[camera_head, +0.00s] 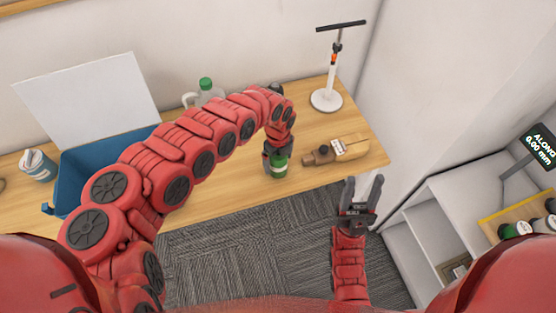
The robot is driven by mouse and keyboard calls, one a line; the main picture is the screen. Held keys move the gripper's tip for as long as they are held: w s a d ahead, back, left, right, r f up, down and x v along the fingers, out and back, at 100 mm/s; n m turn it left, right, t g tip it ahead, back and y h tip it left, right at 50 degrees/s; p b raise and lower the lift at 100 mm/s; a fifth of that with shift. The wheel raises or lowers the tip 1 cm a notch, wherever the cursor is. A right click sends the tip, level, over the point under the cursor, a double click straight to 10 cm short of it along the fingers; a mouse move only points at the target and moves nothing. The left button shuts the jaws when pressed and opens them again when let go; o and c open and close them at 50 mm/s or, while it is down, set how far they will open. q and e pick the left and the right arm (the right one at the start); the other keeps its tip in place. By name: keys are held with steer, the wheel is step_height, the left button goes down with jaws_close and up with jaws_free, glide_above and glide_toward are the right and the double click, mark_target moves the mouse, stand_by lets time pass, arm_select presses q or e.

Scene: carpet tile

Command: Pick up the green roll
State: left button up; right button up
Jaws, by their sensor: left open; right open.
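The green roll (279,167) stands near the front edge of the wooden table (222,197). My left gripper (276,153) is over it, pointing down, with its fingers at the roll's upper part. The gripper hides part of the roll, and I cannot tell whether the fingers touch it. My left gripper is open. My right gripper (362,188) is open and empty, in front of the table's right part and above the carpet, apart from the roll.
A wooden block-like tool (350,149) lies right of the roll. A white stand with a black bar (327,98) is behind it. A blue bin (72,168), a white board (92,100) and a green-capped jug (208,92) are leftward. A white shelf (430,228) stands at right.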

arm_select(q)
step_height(320, 180, down, 2)
steer(key=shift+d+f, duration=0.1)
steer(key=shift+d, duration=0.05)
steer(key=shift+w+f+p, duration=0.1)
steer(key=shift+f+p, duration=0.2)
steer(key=shift+f, duration=0.3)
steer(key=c, duration=1.5)
